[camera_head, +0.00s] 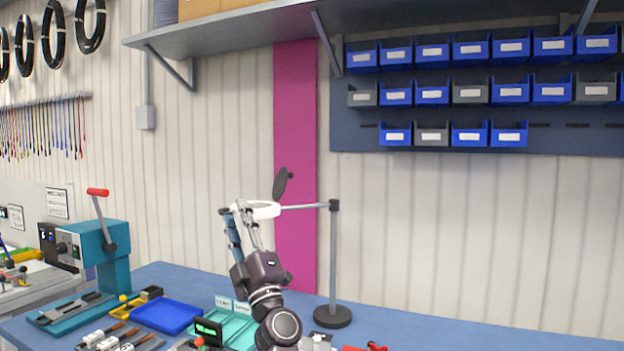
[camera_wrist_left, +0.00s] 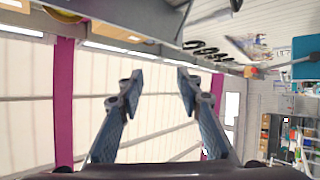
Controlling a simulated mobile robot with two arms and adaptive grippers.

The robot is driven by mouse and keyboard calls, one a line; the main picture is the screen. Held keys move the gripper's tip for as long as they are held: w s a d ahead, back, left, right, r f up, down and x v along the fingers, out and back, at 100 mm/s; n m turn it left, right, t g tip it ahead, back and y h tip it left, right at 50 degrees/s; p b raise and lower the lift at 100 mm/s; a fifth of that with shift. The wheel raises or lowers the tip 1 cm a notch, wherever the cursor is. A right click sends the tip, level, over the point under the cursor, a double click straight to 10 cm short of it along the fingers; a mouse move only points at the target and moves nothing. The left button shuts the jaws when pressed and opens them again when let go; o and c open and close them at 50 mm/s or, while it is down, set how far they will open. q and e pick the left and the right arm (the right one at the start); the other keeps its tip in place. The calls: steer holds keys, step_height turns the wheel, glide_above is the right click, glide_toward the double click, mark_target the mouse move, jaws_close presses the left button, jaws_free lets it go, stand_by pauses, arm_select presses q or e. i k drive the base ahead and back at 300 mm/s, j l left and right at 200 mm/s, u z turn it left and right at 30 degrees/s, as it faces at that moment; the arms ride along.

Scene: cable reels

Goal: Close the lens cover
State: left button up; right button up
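The lens is a white ring-shaped head (camera_head: 265,211) on a thin arm from an upright stand (camera_head: 334,260) at the back of the bench. Its dark round cover (camera_head: 281,183) stands raised above the ring, with a small knob on its edge. My left gripper (camera_head: 237,210) is just left of the lens head, fingers pointing up. Whether it touches the ring cannot be told. In the left wrist view, the gripper (camera_wrist_left: 157,82) has its fingers apart with nothing seen between them. The lens is not clearly seen there. My right gripper is not in view.
The blue bench (camera_head: 400,330) holds a blue tray (camera_head: 167,316), a teal open case (camera_head: 232,326) and small tools at the left front. A teal press with a red handle (camera_head: 98,192) stands at left. A shelf (camera_head: 230,25) and blue bins (camera_head: 432,95) hang above.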

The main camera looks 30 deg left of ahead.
mark_target(280, 181)
steer(key=i, duration=0.95)
